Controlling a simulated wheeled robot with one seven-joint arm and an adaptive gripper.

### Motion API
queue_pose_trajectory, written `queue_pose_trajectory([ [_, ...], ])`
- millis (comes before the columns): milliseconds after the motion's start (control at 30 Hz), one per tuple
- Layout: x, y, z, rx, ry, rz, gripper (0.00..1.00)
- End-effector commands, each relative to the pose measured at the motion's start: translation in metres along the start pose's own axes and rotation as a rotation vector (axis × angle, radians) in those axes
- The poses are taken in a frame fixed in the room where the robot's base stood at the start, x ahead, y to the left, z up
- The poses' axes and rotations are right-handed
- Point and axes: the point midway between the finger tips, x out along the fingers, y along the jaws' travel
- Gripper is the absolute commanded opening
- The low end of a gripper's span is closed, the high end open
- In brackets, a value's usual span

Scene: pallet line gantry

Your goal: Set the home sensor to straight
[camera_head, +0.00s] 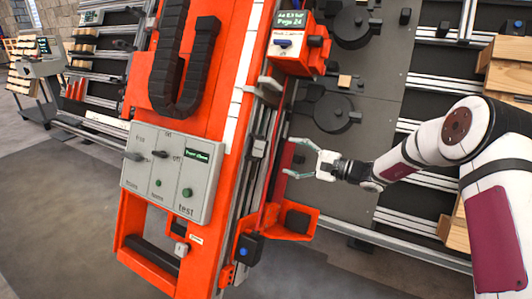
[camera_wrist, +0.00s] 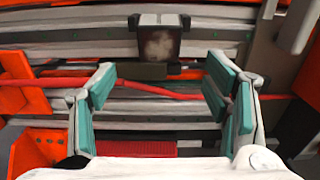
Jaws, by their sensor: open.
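A small grey block with a pale worn face (camera_wrist: 158,43) is mounted on the metal rail and lies straight ahead between my fingers in the wrist view. In the head view it looks like the grey block (camera_head: 259,148) on the rail's side. No label shows, so I cannot tell for sure that it is the home sensor. My gripper (camera_head: 298,159) is open and empty, beside the orange gantry beam. Its teal-padded fingers (camera_wrist: 165,95) stand wide apart, short of the block and not touching it. A red strip (camera_wrist: 140,89) crosses the view just below the block.
A grey control box (camera_head: 170,172) with levers and green buttons is on the orange beam (camera_head: 215,75). A black box with a blue button (camera_head: 248,249) sits at the rail's lower end. An orange bracket (camera_head: 300,220) is near my gripper. An orange display unit (camera_head: 294,38) stands above.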

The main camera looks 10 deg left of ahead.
Motion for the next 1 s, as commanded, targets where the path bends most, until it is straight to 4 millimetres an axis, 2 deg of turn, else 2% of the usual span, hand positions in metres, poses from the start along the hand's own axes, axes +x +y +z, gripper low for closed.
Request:
queue_pose_trajectory([
  [33,0.012,0.002,0.000,-0.001,-0.003,0.002,0.70],
  [300,0.064,0.003,0.000,0.000,-0.003,0.002,0.70],
  [500,0.090,0.002,0.000,0.001,-0.001,0.001,0.70],
  [700,0.100,0.001,0.000,0.000,0.000,0.001,0.70],
  [967,0.100,0.000,0.000,0.001,0.000,0.001,0.70],
  [1000,0.100,0.000,0.000,0.001,0.000,0.001,0.61],
])
